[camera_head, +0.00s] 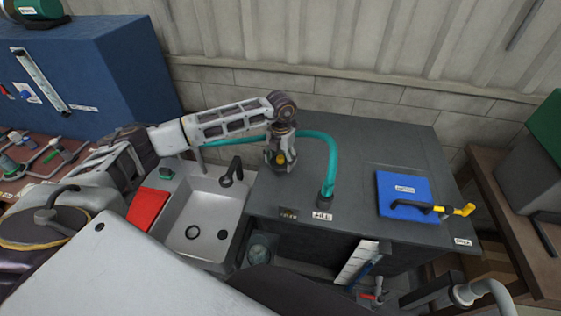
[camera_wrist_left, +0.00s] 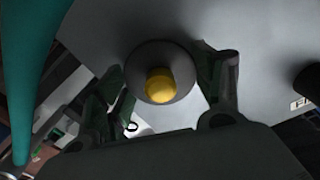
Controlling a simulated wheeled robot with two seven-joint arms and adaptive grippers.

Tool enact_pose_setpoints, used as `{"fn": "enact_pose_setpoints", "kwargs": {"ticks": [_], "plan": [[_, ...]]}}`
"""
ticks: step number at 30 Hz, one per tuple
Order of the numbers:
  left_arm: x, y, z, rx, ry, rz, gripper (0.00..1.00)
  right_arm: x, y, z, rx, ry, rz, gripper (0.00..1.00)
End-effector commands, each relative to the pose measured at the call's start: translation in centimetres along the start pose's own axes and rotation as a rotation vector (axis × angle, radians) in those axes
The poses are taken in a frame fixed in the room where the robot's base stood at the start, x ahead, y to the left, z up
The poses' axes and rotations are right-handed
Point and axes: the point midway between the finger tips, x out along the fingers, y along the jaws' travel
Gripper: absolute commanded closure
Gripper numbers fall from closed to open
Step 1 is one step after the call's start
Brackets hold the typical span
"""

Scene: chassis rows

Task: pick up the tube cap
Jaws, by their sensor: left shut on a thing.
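The tube cap, a dark round disc with a yellow knob (camera_head: 281,158), is between the fingers of my left gripper (camera_head: 280,165) over the grey countertop (camera_head: 350,150). In the left wrist view the cap (camera_wrist_left: 160,85) shows face-on, with a finger of the gripper (camera_wrist_left: 162,97) on either side. The gripper is shut on it. I cannot tell whether the cap still touches the countertop. My right gripper is not in view.
A teal hose (camera_head: 333,160) arches beside the gripper to a dark fitting. A sink (camera_head: 205,220) with a black tap (camera_head: 233,170) lies left. A blue board (camera_head: 400,190) with a yellow-and-black tool (camera_head: 430,207) lies right. A red pad (camera_head: 148,208) lies left of the sink.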

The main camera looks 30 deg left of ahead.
Motion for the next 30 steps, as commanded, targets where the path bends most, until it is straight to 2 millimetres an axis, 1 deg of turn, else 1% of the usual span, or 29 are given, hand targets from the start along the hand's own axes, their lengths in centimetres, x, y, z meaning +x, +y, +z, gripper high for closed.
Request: {"fn": "enact_pose_setpoints", "kwargs": {"ticks": [5, 12, 18, 24, 30], "plan": [[-1.8, 0.0, 0.1, 0.000, -0.004, 0.000, 0.57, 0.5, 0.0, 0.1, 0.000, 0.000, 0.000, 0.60], [-5.3, 0.1, 0.1, 0.000, -0.004, 0.001, 0.57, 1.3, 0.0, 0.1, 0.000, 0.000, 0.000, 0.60], [-7.9, 0.0, 0.1, 0.000, -0.003, 0.001, 0.57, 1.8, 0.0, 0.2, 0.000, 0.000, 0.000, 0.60], [-9.2, 0.0, 0.0, 0.000, -0.002, 0.000, 0.57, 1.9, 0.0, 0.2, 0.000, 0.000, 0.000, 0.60], [-9.4, 0.0, 0.0, 0.000, -0.001, 0.000, 0.57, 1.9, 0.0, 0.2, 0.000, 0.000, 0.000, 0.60]]}}
